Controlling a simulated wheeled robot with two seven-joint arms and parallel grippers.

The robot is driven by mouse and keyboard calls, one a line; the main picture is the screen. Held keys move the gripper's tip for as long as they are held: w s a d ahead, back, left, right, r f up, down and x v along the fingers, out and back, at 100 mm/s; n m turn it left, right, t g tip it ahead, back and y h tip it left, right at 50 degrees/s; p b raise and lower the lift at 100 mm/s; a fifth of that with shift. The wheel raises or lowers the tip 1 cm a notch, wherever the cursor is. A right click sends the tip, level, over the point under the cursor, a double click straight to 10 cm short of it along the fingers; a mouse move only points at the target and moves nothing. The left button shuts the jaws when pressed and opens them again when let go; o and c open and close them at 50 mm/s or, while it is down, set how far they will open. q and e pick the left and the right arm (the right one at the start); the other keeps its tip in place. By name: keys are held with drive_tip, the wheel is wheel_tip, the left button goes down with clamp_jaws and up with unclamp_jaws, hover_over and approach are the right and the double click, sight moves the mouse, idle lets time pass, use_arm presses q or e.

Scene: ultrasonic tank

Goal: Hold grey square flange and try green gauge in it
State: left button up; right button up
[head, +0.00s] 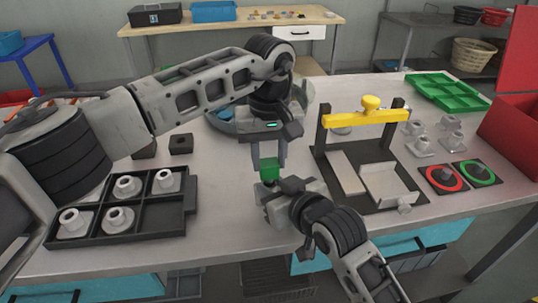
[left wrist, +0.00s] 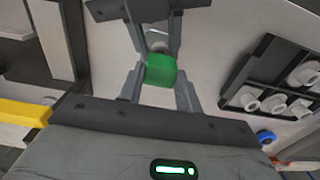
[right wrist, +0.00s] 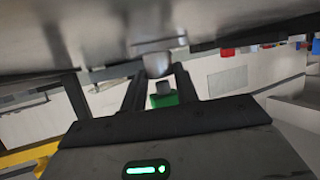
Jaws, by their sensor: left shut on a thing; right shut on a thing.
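My left gripper (head: 269,158) points down over the middle of the table, shut on the green gauge (head: 269,171). The gauge shows as a green block between the fingers in the left wrist view (left wrist: 161,70). My right gripper (right wrist: 160,72) is just below it, shut on the grey square flange (right wrist: 156,62). In the left wrist view the flange (left wrist: 158,43) shows just beyond the gauge. In the head view the fingers largely hide the flange. The gauge is close to the flange; I cannot tell whether its end is in the bore.
A black compartment tray (head: 138,232) with several grey flanges stands at left. The round tank (head: 228,124) is behind my left gripper. A black stand with a yellow bar (head: 366,114) is at right, near red (head: 440,190) and green (head: 489,178) ring plates and loose flanges (head: 424,146).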

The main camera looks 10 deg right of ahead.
use_arm(q)
drive_tip(key=shift+f, duration=1)
use_arm(e)
drive_tip(key=shift+a, duration=0.1)
idle(1.0)
use_arm(q)
drive_tip(key=shift+s+f, duration=0.1)
drive_tip(key=shift+f, duration=0.2)
drive_tip(key=shift+c, duration=0.4)
use_arm(e)
drive_tip(key=shift+r, duration=0.25)
idle(1.4)
idle(1.0)
use_arm(q)
drive_tip(key=shift+r, duration=3.05)
use_arm(e)
drive_tip(key=shift+f, duration=0.25)
drive_tip(key=o, duration=1.1)
drive_tip(key=shift+s, duration=0.1)
